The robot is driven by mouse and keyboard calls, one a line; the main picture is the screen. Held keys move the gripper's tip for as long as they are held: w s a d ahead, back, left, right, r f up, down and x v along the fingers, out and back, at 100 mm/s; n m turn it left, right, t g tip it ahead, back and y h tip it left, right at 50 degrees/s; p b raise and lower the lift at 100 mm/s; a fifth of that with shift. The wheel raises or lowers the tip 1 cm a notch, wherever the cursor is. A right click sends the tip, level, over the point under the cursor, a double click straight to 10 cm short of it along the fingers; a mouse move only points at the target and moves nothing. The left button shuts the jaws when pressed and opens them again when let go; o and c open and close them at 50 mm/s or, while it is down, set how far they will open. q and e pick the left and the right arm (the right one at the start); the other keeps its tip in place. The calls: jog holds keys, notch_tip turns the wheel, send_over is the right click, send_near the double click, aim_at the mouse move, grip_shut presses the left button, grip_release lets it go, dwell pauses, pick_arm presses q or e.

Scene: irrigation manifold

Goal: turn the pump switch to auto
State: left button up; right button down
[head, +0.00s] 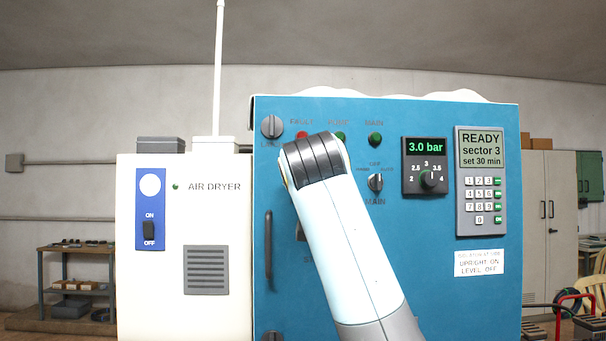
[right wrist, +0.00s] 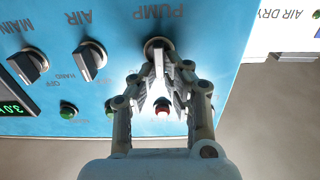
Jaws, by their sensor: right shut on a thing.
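The pump switch (right wrist: 157,47) is a round knob under the upside-down word PUMP on the blue panel (right wrist: 120,15) in the right wrist view. My right gripper (right wrist: 161,68) is shut on its grip, with one finger on each side. The grip looks roughly upright in this view. The fingers hide the switch's position marks, so I cannot tell which mark it points at. In the head view my right arm covers the pump switch and my right gripper. My left gripper is in neither view.
The AIR knob (right wrist: 90,60) and MAIN knob (right wrist: 28,65) sit left of the pump switch in the wrist view. A red lamp (right wrist: 162,110) is close by the fingers. A pressure dial (head: 427,179), keypad (head: 481,182) and white air dryer (head: 207,215) flank the arm.

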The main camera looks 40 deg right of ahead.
jog(key=shift+s+d+f+m+b, duration=0.1)
jog(key=shift+d+m+b, duration=0.05)
jog(key=shift+m+b, duration=1.1)
jog(key=shift+s+d+f+m+b, duration=0.1)
jog(key=shift+d+m+b, duration=0.1)
jog(key=shift+m+b, duration=1.1)
jog(key=shift+s+d+f+m+b, duration=0.15)
jog(key=shift+m+b, duration=0.5)
jog(key=shift+m, duration=1.2)
jog(key=shift+w+r, duration=0.1)
jog(key=shift+r, duration=0.05)
jog(key=c, duration=1.8)
grip_release()
jog(key=o, duration=0.4)
jog(key=shift+w, duration=0.2)
